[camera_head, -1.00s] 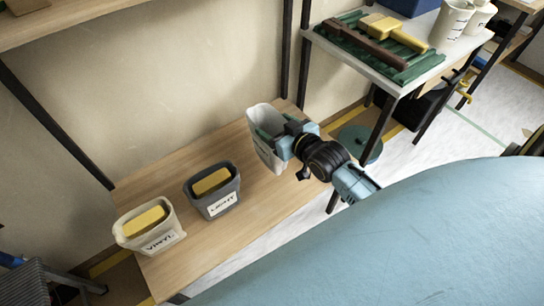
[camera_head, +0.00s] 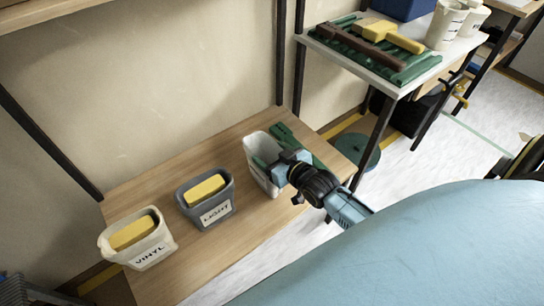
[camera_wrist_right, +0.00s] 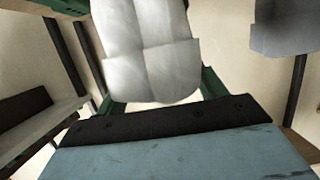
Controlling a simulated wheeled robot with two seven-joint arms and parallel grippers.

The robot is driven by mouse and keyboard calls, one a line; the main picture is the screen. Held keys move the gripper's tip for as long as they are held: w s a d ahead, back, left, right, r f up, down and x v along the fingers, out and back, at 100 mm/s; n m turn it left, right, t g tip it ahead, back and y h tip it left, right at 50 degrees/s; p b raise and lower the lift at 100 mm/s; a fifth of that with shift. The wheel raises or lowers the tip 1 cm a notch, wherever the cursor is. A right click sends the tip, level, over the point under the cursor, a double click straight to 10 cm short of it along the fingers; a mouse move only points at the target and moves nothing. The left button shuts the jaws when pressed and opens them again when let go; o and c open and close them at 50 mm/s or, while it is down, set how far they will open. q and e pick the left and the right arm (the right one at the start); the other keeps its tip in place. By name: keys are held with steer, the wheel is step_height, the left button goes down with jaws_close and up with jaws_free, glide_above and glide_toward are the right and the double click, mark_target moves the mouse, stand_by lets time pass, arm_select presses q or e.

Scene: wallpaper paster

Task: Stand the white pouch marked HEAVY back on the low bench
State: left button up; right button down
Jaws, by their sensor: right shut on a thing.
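The white pouch (camera_head: 256,174) is over the front right part of the low bench (camera_head: 192,254), roughly upright with its open top up. No HEAVY marking is readable. I cannot tell whether its base touches the bench. My right gripper (camera_head: 272,165) is shut on the pouch at its right side, with a green finger showing inside the opening. In the right wrist view the pouch (camera_wrist_right: 150,50) fills the upper middle as a pale, creased surface between green fingers. My left gripper is not in view.
A grey LIGHT pouch (camera_head: 208,214) and a cream VINYL pouch (camera_head: 150,254), each with a yellow block, stand left on the bench. A green strip (camera_head: 305,151) shows right of the white pouch. A white side table (camera_head: 378,67) with tools stands at the back right.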

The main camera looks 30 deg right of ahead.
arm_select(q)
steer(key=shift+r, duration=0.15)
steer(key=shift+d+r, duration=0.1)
arm_select(e)
steer(key=shift+c, duration=0.9)
jaws_free()
steer(key=shift+f, duration=0.15)
steer(key=a+p+v, duration=0.1)
steer(key=p+v, duration=0.3)
steer(key=v, duration=0.8)
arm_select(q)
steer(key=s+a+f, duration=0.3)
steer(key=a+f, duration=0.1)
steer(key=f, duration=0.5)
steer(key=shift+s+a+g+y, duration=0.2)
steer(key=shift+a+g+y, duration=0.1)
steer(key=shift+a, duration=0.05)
arm_select(e)
steer(key=s+f+g+h, duration=0.1)
steer(key=s+f+g, duration=0.5)
steer(key=f, duration=0.4)
steer(key=s+f+n+g+h, duration=0.1)
steer(key=s+f+g, duration=0.5)
steer(key=s+f, duration=0.3)
step_height(320, 180, down, 3)
steer(key=shift+d+r, duration=0.15)
steer(key=shift+d, duration=0.15)
